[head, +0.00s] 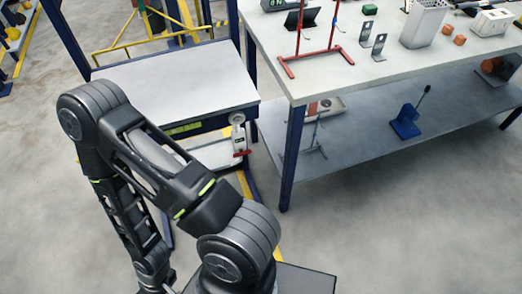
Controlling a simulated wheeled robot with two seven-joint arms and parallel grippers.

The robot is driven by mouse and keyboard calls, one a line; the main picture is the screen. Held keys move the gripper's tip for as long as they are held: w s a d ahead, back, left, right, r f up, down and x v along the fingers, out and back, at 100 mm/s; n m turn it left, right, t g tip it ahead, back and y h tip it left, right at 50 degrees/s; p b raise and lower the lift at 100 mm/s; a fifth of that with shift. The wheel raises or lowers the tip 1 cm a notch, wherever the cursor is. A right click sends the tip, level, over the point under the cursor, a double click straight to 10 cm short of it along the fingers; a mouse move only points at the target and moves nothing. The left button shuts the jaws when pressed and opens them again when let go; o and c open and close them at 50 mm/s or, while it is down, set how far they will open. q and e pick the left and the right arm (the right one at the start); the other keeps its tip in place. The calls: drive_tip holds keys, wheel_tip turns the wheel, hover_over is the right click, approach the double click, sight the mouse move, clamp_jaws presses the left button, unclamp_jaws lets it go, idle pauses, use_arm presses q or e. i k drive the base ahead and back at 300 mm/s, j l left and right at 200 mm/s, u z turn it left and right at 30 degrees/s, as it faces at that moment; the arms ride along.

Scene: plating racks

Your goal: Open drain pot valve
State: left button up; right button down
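A small white upright fitting (238,136) with a round top stands beside the right front corner of the left table. A red part (242,153), which looks like a valve handle, is at its lower end. The part is too small to tell whether the valve is open or shut. One of my black arms crosses the left and middle of the head view, with its elbow high at the left and its far end running down to the bottom edge. No fingertips of either gripper show.
The left table (175,80) has a bare grey top. The right workbench (400,75) holds a red stand (318,58), metal brackets and a perforated metal box (423,24). Its lower shelf (365,140) carries a blue device (406,122). The floor at right front is clear.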

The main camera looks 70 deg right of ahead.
sight(241, 152)
drive_tip(key=z, duration=2.35)
drive_tip(key=l, duration=0.1)
